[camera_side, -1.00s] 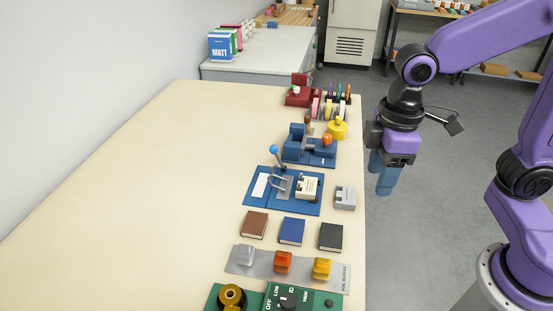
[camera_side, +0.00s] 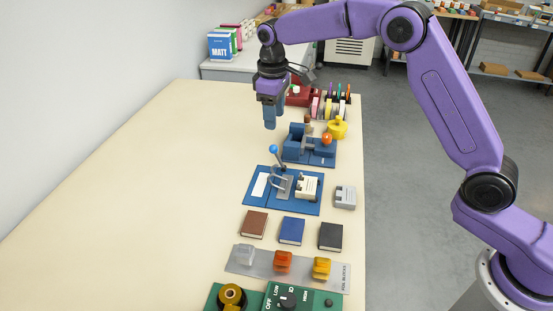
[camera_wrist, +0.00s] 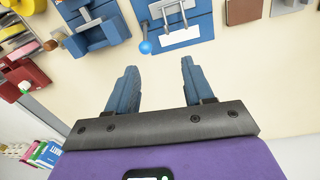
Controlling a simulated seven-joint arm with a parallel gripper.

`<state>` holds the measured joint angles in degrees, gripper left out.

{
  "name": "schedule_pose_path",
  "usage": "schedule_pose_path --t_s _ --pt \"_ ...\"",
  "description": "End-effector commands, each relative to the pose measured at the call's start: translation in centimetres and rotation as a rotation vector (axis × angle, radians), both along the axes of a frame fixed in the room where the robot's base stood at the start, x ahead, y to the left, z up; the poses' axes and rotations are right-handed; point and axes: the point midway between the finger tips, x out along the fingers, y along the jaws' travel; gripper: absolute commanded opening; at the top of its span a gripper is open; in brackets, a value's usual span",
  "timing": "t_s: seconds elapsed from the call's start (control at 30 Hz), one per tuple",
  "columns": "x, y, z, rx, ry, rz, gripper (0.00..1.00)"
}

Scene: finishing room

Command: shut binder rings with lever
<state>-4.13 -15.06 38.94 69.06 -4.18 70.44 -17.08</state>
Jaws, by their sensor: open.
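The open blue binder (camera_side: 259,190) lies on the table, with metal rings (camera_side: 279,182) at its middle and a lever with a light-blue ball knob (camera_side: 273,149) standing up at its far end. A cream block with dark marks (camera_side: 307,187) sits on the binder's right side. In the wrist view the knob (camera_wrist: 146,47) shows at the top, near the binder's edge (camera_wrist: 200,28). My gripper (camera_side: 270,124) is open and empty, above the table beyond the knob and apart from it. In the wrist view its blue fingers (camera_wrist: 158,90) have bare table between them.
A blue press-like device (camera_side: 297,146) with an orange knob stands just beyond the binder. A grey block (camera_side: 345,197) sits to its right. Brown, blue and black books (camera_side: 291,231) lie nearer the camera. The table's left side (camera_side: 140,190) is clear.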

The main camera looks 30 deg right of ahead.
Motion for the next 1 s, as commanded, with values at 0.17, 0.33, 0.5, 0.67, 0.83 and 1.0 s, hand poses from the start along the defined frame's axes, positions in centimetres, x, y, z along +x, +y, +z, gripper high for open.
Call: schedule_pose_path --t_s 0.17,0.33,0.5,0.67,0.83,1.0 --pt "2.3 -1.4 -1.0 -0.007 0.000 -0.037 0.52" --pt "3.0 -1.9 -1.5 -0.010 0.000 -0.049 0.52" --pt "3.0 -2.1 -3.2 -0.010 0.002 -0.050 0.52" --pt "3.1 -2.3 -6.1 -0.012 0.004 -0.050 0.52" --pt "3.2 -2.5 -9.3 -0.011 0.003 -0.051 0.52" --pt "3.4 -2.8 -12.5 -0.011 0.003 -0.051 0.52"
